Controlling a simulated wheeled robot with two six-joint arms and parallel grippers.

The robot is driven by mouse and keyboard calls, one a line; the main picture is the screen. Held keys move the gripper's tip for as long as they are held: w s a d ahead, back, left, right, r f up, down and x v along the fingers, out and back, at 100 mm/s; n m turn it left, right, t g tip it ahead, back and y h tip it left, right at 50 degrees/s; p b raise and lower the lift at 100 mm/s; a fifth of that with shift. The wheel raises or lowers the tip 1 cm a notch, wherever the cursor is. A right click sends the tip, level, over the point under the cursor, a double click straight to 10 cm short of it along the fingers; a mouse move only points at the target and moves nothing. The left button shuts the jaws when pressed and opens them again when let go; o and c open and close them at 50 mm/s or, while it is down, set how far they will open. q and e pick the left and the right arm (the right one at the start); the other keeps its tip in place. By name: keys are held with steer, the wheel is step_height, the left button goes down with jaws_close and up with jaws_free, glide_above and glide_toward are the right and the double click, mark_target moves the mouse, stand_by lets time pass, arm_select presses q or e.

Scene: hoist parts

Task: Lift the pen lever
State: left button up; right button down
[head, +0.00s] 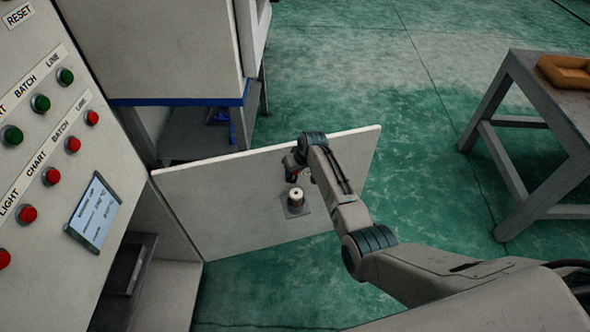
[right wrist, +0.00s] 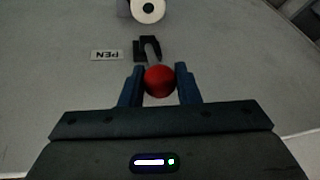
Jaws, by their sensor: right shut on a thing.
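The pen lever ends in a red ball knob (right wrist: 159,82), seen in the right wrist view. Its black bracket (right wrist: 149,47) is on a grey panel beside a label reading PEN (right wrist: 107,55). My right gripper (right wrist: 160,70) is shut on the red knob, with one blue finger on each side of it. In the head view my right gripper (head: 296,165) is at the open door panel (head: 235,195); my arm and gripper hide most of the lever there. My left gripper is not in view.
A pale cylinder (head: 295,198) on a grey plate stands out from the door panel, close to my right gripper. A control console (head: 50,130) with red and green buttons is at the left.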

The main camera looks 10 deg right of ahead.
steer(key=shift+w+a+r, duration=0.15)
steer(key=shift+r, duration=0.1)
steer(key=c, duration=1.3)
jaws_free()
steer(key=shift+o, duration=0.9)
steer(key=shift+s+a, duration=0.1)
steer(key=shift+s, duration=0.1)
steer(key=shift+d+r, duration=0.25)
steer(key=shift+r, duration=0.1)
steer(key=b+v, duration=0.1)
steer(key=v, duration=0.9)
steer(key=shift+a, duration=0.2)
steer(key=shift+s, duration=0.15)
